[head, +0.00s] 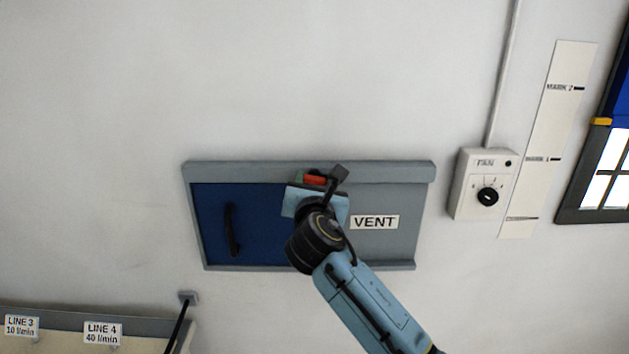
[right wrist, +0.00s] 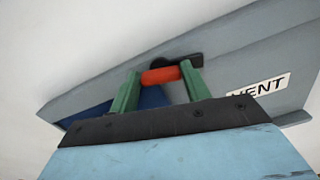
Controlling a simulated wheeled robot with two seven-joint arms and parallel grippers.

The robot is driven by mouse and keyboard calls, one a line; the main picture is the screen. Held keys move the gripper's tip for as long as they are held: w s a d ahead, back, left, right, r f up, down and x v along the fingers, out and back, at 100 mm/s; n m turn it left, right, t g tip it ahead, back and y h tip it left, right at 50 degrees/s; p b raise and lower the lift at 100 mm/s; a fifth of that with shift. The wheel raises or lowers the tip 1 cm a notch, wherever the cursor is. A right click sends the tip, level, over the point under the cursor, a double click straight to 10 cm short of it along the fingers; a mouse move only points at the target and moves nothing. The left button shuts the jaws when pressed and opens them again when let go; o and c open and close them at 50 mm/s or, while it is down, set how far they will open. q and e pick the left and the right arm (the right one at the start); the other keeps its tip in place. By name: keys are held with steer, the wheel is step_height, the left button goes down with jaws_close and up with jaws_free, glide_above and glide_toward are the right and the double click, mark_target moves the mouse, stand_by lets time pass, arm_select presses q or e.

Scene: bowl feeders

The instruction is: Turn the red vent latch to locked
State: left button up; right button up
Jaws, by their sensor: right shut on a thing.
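The red vent latch (right wrist: 162,75) shows between the two green fingers of my right gripper (right wrist: 160,88) in the right wrist view. The fingers are shut on it. Its dark pivot and base (right wrist: 190,61) lie just beyond it, against the grey vent frame. In the head view a small red part of the latch (head: 314,180) shows above my right gripper (head: 312,183), at the panel's upper middle. The gripper and wrist hide most of the latch and its base there. My left gripper is in neither view.
The vent has a blue panel (head: 262,235) with a black handle (head: 232,230), inside a grey frame (head: 300,170). A VENT label (head: 374,222) is right of my wrist. A fan control box (head: 481,185) and a marked strip (head: 548,130) are farther right. Bare wall surrounds the vent.

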steer(key=m, duration=0.3)
steer(key=shift+m+p, duration=0.35)
steer(key=shift+m, duration=0.05)
steer(key=m, duration=0.3)
steer(key=shift+d+f+m, duration=0.1)
steer(key=shift+m, duration=0.2)
steer(key=m+b, duration=0.1)
steer(key=m, duration=0.3)
steer(key=shift+f, duration=0.15)
steer(key=shift+d+m+b, duration=0.1)
steer(key=shift+m+b, duration=0.45)
steer(key=shift+m, duration=1.55)
steer(key=o, duration=1)
